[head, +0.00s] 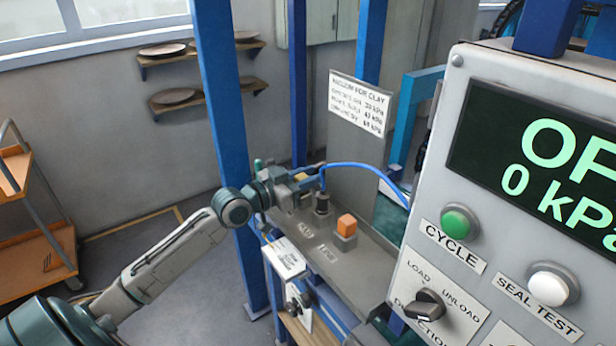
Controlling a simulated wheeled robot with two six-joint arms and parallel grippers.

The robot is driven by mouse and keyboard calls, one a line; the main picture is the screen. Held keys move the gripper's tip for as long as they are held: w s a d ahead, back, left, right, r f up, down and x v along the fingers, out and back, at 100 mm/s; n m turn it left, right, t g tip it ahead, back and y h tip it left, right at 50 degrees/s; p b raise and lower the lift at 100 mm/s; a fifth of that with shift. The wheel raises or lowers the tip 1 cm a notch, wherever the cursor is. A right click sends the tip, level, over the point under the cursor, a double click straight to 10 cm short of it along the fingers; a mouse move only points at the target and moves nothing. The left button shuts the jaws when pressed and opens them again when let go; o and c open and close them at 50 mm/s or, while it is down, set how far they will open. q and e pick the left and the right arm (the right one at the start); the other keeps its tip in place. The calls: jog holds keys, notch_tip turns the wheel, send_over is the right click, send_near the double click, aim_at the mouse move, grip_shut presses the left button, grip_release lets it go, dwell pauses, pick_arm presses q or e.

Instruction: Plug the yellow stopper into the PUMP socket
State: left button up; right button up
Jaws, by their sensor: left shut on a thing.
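My left gripper (300,186) reaches in from the left over the grey bench top. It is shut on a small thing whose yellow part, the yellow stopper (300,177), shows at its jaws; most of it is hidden. Just right of the jaws, a blue hose (358,166) comes down to a dark round fitting (322,204) on the bench. Whether jaws and hose touch, I cannot tell. An orange block (346,224) sits on a grey base in front and to the right. Labels on the bench are too small to read, so I cannot tell which socket is PUMP. My right gripper is not in view.
A large control panel (470,130) with a green CYCLE button (459,223) and a display fills the right side. A blue post (226,120) stands close behind my left arm. A paper sign (358,103) hangs behind the bench. A shelf cart (30,230) stands far left.

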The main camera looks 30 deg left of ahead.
pick_arm(q)
jog(key=shift+f, duration=0.2)
dwell(0.3)
jog(key=o, duration=1)
jog(key=shift+c, duration=0.2)
jog(key=shift+o, duration=0.4)
